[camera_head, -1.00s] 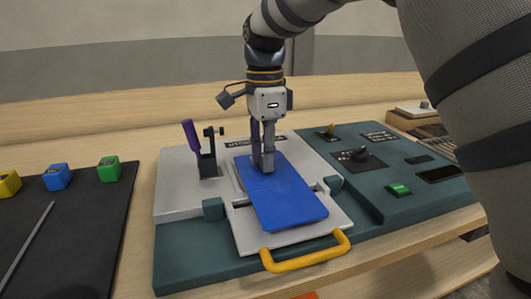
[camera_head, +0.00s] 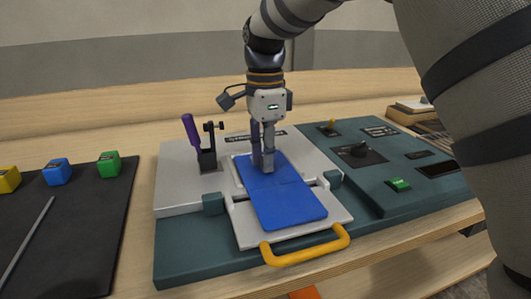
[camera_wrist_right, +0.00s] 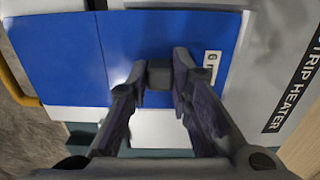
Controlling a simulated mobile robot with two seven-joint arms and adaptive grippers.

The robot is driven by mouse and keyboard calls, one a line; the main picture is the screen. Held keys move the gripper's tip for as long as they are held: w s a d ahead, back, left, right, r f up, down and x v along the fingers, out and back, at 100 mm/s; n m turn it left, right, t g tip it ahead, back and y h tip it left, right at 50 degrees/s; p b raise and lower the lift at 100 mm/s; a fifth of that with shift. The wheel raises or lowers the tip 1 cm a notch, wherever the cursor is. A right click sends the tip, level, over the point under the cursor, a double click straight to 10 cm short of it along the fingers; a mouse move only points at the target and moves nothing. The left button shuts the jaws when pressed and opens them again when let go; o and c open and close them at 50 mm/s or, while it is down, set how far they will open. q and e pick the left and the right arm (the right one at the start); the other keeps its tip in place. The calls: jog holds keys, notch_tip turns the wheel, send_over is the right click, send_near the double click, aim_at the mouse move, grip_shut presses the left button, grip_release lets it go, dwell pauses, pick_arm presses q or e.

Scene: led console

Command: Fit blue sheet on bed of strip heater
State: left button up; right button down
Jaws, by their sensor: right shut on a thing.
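The blue sheet (camera_head: 290,203) lies lengthwise over the pale bed of the strip heater (camera_head: 335,217), its near end on the front plate with the yellow handle. It looks roughly in line with the bed. My right gripper (camera_head: 263,163) points down at the sheet's far part. In the right wrist view its fingertips (camera_wrist_right: 160,76) close around a small grey block on the blue sheet (camera_wrist_right: 60,50), beside a white thickness label (camera_wrist_right: 211,70). Whether the sheet's underside is fully flat on the bed is hidden. My left gripper is out of view.
A purple-handled lever clamp (camera_head: 192,133) stands left of the bed. The yellow handle (camera_head: 305,247) sticks out in front. The teal console (camera_head: 400,160) has a knob and a green button on the right. Yellow, blue and green blocks sit on a black mat (camera_head: 75,225) at left.

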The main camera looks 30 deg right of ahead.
jog(key=shift+f, duration=0.15)
jog(key=c, duration=1.4)
grip_release()
jog(key=shift+o, duration=0.2)
notch_tip(320, 180, up, 12)
